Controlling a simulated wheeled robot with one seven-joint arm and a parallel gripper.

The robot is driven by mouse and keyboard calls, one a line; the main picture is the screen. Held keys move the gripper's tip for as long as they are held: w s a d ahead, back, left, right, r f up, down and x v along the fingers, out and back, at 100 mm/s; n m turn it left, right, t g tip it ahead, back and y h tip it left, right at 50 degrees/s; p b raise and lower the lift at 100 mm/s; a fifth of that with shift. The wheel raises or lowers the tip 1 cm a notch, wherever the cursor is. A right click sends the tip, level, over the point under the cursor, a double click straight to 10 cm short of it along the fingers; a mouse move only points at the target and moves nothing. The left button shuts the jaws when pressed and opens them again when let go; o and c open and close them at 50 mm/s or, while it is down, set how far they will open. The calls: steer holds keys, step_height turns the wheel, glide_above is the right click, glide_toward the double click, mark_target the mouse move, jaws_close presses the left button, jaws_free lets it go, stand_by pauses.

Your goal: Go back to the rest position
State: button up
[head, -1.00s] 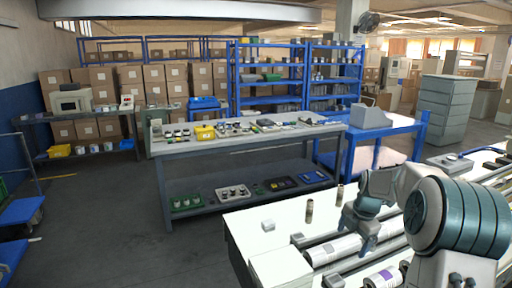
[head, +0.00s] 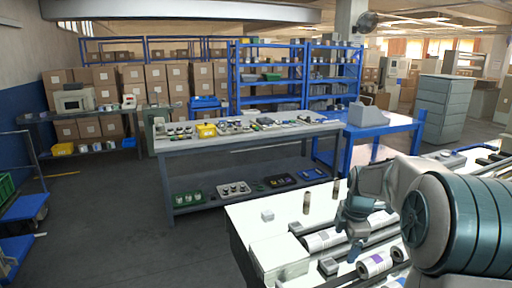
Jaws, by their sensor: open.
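My gripper (head: 353,236) is at the lower right in the head view, at the end of my arm. Its teal fingers point down over the white machine with the rolls, and nothing shows between them. A white roll (head: 322,239) lies just left of and below the fingers. A second roll with a purple mark (head: 376,263) lies nearer to me. My arm hides part of the machine's right side.
A grey workbench (head: 240,143) with parts stands behind. A blue table (head: 378,128) is beyond it.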

steer(key=s+a+m, duration=0.3)
steer(key=s+m, duration=0.3)
steer(key=s, duration=0.3)
steer(key=s+a+r+m, duration=0.1)
steer(key=s+a+m, duration=0.2)
steer(key=s+m, duration=0.3)
steer(key=s+a+r+m, duration=0.1)
steer(key=s+a+m, duration=0.3)
steer(key=s, duration=0.8)
steer(key=m, duration=0.2)
steer(key=shift+m+t, duration=0.3)
steer(key=shift+t, duration=0.1)
